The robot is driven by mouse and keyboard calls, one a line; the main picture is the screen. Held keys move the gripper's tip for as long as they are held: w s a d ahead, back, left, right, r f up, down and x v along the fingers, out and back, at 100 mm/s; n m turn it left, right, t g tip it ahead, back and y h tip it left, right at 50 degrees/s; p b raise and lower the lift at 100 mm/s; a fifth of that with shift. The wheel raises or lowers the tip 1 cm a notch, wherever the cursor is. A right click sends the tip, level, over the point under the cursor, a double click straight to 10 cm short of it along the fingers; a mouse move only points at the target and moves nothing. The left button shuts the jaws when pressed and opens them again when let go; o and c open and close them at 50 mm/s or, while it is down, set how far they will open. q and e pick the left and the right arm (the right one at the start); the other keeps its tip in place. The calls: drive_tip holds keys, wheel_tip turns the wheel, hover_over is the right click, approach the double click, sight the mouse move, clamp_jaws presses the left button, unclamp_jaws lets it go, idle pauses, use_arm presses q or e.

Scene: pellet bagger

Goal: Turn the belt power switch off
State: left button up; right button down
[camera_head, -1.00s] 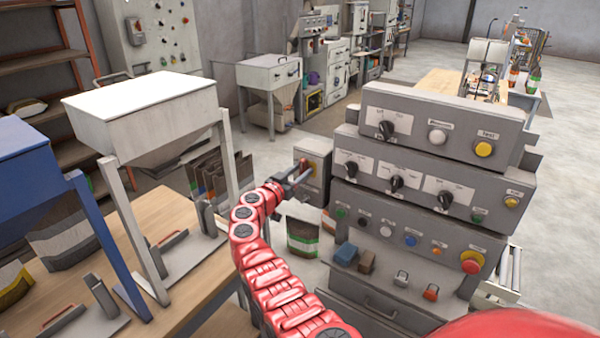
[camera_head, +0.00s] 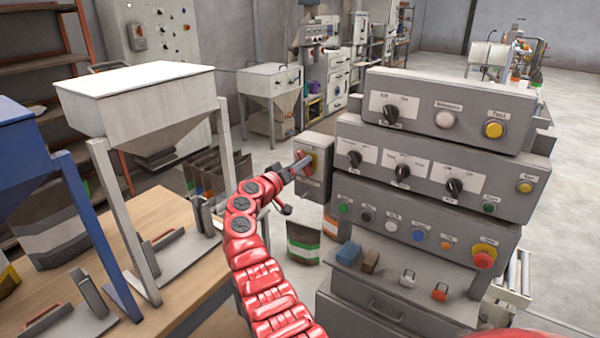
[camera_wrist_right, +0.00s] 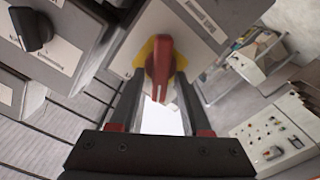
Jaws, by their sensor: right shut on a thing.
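The belt power switch is a red rotary handle on a yellow plate (camera_wrist_right: 160,62), on the front of a small grey box (camera_head: 318,146) left of the large control console. In the wrist view the handle stands roughly upright in the picture, its lower end between my fingers. My right gripper (camera_wrist_right: 159,88) is shut on the handle, one dark finger on each side. In the head view my right gripper (camera_head: 302,164) reaches the front of the box and partly hides the switch. My left gripper is not in view.
The grey control console (camera_head: 440,150) with several knobs and buttons stands close right of my arm. A white hopper (camera_head: 140,95) on a wooden bench (camera_head: 165,215) stands to the left. A bag (camera_head: 303,243) sits on the floor below the switch box.

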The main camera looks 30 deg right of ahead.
drive_tip(key=shift+w+a+f+n, duration=0.1)
drive_tip(key=shift+f+n, duration=0.1)
drive_tip(key=shift+n, duration=2.6)
drive_tip(key=shift+w+f+n, duration=0.1)
drive_tip(key=shift+f+n, duration=0.05)
drive_tip(key=shift+n, duration=2.65)
drive_tip(key=c, duration=0.7)
unclamp_jaws()
drive_tip(key=b+v, duration=0.1)
drive_tip(key=v, duration=1.6)
drive_tip(key=shift+s+a+f+b, duration=0.1)
drive_tip(key=shift+s+a+b, duration=0.1)
drive_tip(key=shift+b, duration=0.2)
